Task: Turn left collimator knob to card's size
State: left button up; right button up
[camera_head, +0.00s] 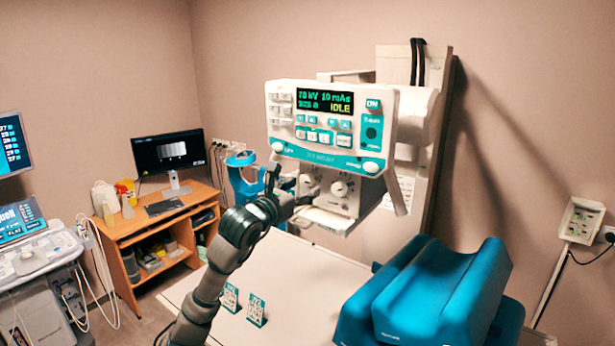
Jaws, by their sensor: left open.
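The white collimator box (325,205) hangs under the teal and white control panel (328,150). Its right knob (340,188) is a pale round dial, in plain view. The left knob (308,184) shows only partly beside my gripper, and its setting cannot be read. My left gripper (287,186) is open at the box's left side, close to the left knob; I cannot tell whether it touches. My right gripper is out of view.
The panel's screen (325,102) shows IDLE. A blue padded support (430,295) fills the table's right front. A wooden desk (160,235) with a monitor (168,152) stands at the left back. The table's middle is clear.

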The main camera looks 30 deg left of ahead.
aim_at(305, 183)
pick_arm(q)
jog(key=w, duration=0.1)
jog(key=w+p, duration=0.1)
jog(key=w, duration=0.1)
jog(key=shift+w+d+r, duration=0.1)
jog(key=shift+w+d, duration=0.05)
jog(key=shift+d, duration=0.2)
jog(key=shift+w+a, duration=0.4)
jog(key=shift+a, duration=0.2)
jog(key=a, duration=0.1)
jog(key=w+a+f, duration=0.1)
jog(key=a, duration=0.1)
jog(key=shift+w+a+f, duration=0.15)
jog(key=shift+a+f, duration=0.1)
jog(key=shift+a, duration=0.05)
jog(key=shift+d+r, duration=0.25)
jog(key=shift+d, duration=0.95)
jog(key=c, duration=1.1)
jog(key=shift+a, duration=0.2)
jog(key=shift+c, duration=0.2)
jog(key=shift+a, duration=0.2)
jog(key=shift+d+f, duration=0.1)
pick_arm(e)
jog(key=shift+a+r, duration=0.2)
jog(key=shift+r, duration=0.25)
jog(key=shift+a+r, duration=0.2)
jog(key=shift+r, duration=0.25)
